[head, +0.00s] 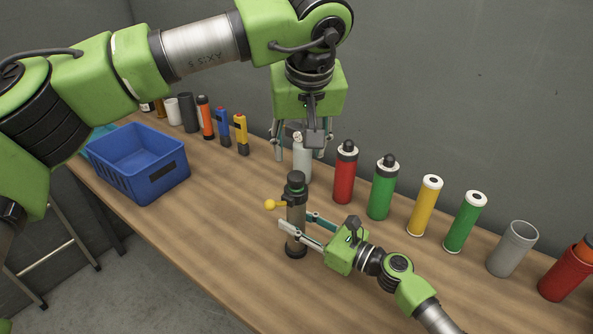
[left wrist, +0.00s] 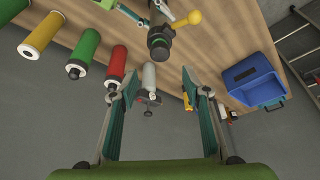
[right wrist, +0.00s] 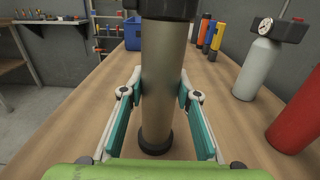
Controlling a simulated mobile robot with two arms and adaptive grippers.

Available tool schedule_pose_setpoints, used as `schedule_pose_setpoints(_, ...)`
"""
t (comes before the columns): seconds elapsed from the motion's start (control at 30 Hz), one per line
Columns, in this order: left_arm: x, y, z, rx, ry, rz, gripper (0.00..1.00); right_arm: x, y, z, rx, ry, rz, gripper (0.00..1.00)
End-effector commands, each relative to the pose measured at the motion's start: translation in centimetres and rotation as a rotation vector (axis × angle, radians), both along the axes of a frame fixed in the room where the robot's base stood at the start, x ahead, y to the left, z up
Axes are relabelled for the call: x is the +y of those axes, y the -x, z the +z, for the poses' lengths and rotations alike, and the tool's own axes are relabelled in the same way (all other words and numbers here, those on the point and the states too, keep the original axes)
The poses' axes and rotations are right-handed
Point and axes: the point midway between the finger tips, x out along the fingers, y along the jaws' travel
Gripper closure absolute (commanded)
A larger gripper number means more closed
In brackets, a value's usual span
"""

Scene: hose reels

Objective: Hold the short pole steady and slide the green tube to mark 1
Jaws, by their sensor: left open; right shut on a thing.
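The short pole (head: 297,213) stands upright on the table, grey-brown with a dark base and a dark top. A thin green band (head: 296,188) shows near its top; I cannot tell whether it is the green tube. No mark 1 can be read. A yellow ball knob (head: 270,204) sticks out to the left. My right gripper (head: 298,223) is shut on the pole, its fingers on both sides; the grey shaft (right wrist: 162,80) fills the right wrist view. My left gripper (head: 299,152) is open and empty, pointing down beyond the pole, near a pale grey bottle (head: 302,165).
A red bottle (head: 344,178), a green bottle (head: 382,192), a yellow canister (head: 425,207), a green canister (head: 464,224) and a grey cup (head: 511,252) line the wall side. A blue crate (head: 140,180) stands at the left. The table between crate and pole is clear.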

Motion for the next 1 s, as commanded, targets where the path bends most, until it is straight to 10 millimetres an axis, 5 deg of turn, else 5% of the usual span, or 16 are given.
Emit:
schedule_pose_setpoints(0.4, 0.6, -2.9, -7.2, 0.003, 0.001, 0.005, 0.57, 0.0, 0.0, 0.0, 0.0, 0.0, 0.0, 1.0)
schedule_pose_setpoints(0.87, 0.6, -3.5, -8.6, 0.001, 0.002, 0.004, 0.57, 0.0, 0.0, 0.0, 0.0, 0.0, 0.0, 1.0)
schedule_pose_setpoints(1.0, 0.6, -3.5, -8.6, 0.001, 0.002, 0.004, 0.88, 0.0, 0.0, 0.0, 0.0, 0.0, 0.0, 1.0)
